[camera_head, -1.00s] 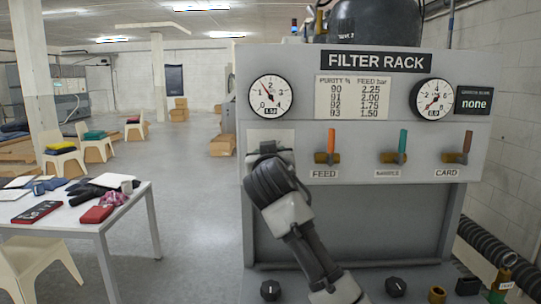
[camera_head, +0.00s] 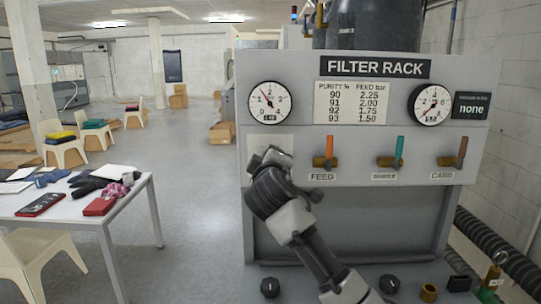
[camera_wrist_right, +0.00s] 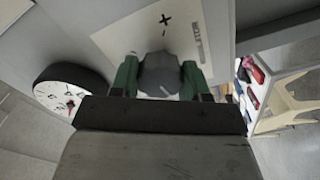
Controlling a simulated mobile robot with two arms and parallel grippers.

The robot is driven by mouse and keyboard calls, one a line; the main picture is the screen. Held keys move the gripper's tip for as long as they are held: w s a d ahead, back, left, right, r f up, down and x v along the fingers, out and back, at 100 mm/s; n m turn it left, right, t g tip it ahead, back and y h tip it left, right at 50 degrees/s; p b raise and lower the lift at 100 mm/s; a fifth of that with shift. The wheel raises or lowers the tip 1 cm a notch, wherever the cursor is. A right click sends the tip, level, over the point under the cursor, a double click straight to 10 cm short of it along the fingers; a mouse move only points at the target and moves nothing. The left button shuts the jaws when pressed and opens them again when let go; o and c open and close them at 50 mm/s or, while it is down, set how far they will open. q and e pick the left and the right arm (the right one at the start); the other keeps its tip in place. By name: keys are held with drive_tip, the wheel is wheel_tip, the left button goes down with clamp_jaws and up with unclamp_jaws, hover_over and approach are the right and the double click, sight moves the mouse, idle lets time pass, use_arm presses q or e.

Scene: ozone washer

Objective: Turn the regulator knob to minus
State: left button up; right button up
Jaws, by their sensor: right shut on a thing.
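The regulator knob (camera_wrist_right: 162,76) is a grey knob on a pale plate in the right wrist view. The plate (camera_wrist_right: 205,22) bears a plus mark and a partly covered "regulator" label; no minus mark shows. My right gripper (camera_wrist_right: 160,70) is shut on the knob, with one green finger on each side. In the head view, my right gripper (camera_head: 268,160) is at the pale plate (camera_head: 284,140) under the left gauge, and my wrist hides the knob. The left gauge (camera_head: 269,102) has a red needle pointing up and left. My left gripper is not in view.
Feed (camera_head: 326,158), sample (camera_head: 395,157) and card (camera_head: 456,155) valves stand right of my gripper. The right gauge (camera_head: 431,104) is above them. A purity and feed table (camera_head: 352,101) hangs between the gauges. A cluttered white table (camera_head: 135,206) stands at left.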

drive_tip(key=n+p, duration=0.2)
drive_tip(key=n, duration=0.2)
drive_tip(key=shift+r+p, duration=0.15)
drive_tip(key=shift+p, duration=0.2)
drive_tip(key=shift+n+p, duration=0.8)
drive_tip(key=shift+n, duration=0.7)
drive_tip(key=shift+f, duration=0.2)
drive_tip(key=o, duration=0.9)
